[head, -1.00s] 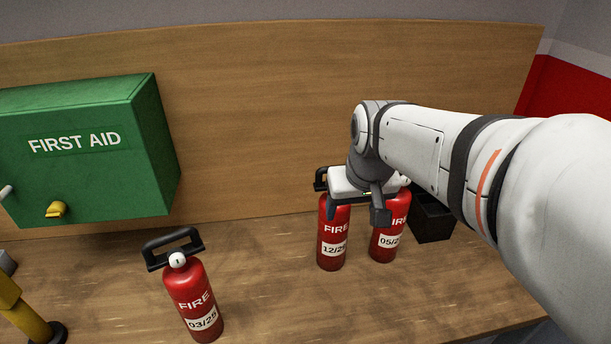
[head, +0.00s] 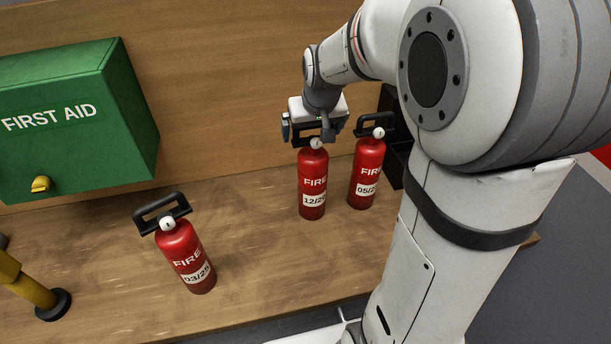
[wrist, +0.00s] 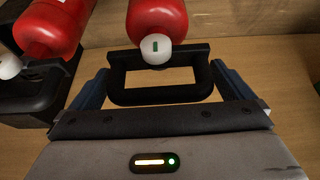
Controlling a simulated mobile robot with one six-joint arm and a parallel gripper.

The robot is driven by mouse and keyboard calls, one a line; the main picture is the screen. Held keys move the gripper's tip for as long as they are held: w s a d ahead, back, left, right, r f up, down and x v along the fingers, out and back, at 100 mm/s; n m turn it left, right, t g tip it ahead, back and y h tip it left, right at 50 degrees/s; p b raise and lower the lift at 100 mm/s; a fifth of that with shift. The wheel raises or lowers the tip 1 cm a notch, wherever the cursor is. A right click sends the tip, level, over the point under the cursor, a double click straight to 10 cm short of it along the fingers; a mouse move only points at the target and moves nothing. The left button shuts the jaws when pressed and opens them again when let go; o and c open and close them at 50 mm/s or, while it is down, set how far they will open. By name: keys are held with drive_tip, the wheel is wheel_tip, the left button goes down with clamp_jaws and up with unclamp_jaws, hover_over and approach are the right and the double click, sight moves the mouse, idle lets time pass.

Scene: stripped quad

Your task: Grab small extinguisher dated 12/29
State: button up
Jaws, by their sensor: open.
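The red extinguisher labelled 12/2, last digit unclear (head: 312,188), stands upright on the wooden bench in the head view. It also shows in the wrist view (wrist: 158,18), with a white round gauge (wrist: 156,48) and a black loop handle (wrist: 160,97). My gripper (head: 307,130) is open at the top of this extinguisher. In the wrist view the black handle lies between my two fingers (wrist: 160,86), with a gap at each side. Part of the handle is hidden behind the gripper in the head view.
A second red extinguisher marked 05/2 (head: 366,175) stands close to the right. A third, marked 03/2 (head: 185,255), stands front left. A green first aid box (head: 75,120) is on the left. A yellow post-like object (head: 30,288) is at far left.

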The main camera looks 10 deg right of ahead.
drive_tip(key=c, duration=1.8)
drive_tip(key=shift+w+r, duration=0.1)
drive_tip(key=shift+r, duration=0.05)
drive_tip(key=shift+c, duration=0.2)
